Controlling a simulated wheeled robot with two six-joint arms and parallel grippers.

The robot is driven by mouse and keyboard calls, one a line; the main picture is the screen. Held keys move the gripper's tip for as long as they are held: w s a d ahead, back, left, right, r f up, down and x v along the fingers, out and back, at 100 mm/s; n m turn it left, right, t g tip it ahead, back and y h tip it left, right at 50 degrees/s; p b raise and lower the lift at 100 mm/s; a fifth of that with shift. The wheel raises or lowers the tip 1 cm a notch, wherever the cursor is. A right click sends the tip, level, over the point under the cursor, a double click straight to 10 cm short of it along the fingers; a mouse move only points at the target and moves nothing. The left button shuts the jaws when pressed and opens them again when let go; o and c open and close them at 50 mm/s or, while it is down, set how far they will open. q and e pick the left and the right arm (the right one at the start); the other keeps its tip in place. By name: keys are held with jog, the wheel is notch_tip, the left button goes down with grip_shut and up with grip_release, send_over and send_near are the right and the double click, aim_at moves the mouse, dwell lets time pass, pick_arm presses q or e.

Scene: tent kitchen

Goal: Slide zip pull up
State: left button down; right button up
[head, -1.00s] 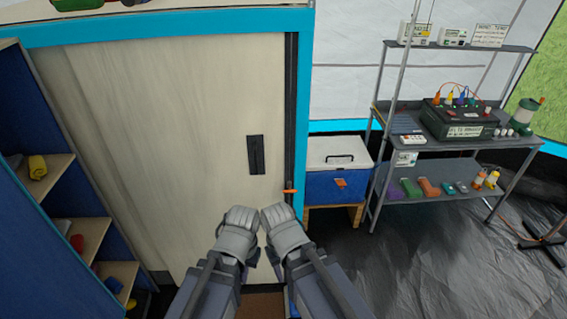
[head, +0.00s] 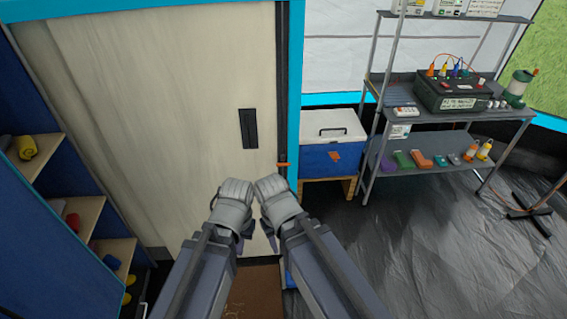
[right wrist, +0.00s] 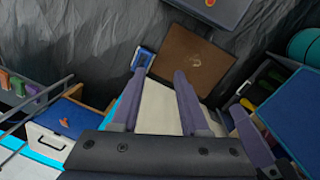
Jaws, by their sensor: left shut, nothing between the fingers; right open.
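An orange zip pull (head: 283,165) sits on the dark vertical strip (head: 281,90) between the pale door panel (head: 160,100) and the blue frame post, below the height of the black handle plate. My left gripper (head: 240,243) is shut and empty, low in front of the panel, left of and below the pull. My right gripper (head: 271,240) is beside it, just below the pull and apart from it. In the right wrist view its two fingers (right wrist: 158,97) are spread with nothing held between them. The fingertips are partly hidden in the head view.
A blue and white cooler (head: 333,150) stands on a wooden stand right of the frame. A metal shelf rack (head: 440,138) with electrical gear is further right. Blue shelving (head: 40,235) is at left. A brown mat (head: 252,290) lies below. Dark floor at right is mostly clear.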

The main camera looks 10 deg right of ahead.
aim_at(285, 165)
jog(key=w+a+f+m+t+y+b, duration=0.1)
jog(key=w+f+m+t+y+b, duration=0.15)
jog(key=w+f+y+b, duration=0.45)
jog(key=w+a+f+m+t+y+b, duration=0.15)
jog(key=w+m+b, duration=0.25)
jog(key=w+b, duration=0.5)
jog(key=w+d+r+m+t+y+b, duration=0.35)
jog(key=w+d+m+t+b, duration=0.45)
jog(key=w+d, duration=0.6)
jog(key=shift+b+x, duration=0.75)
jog(key=shift+x, duration=3.85)
grip_shut()
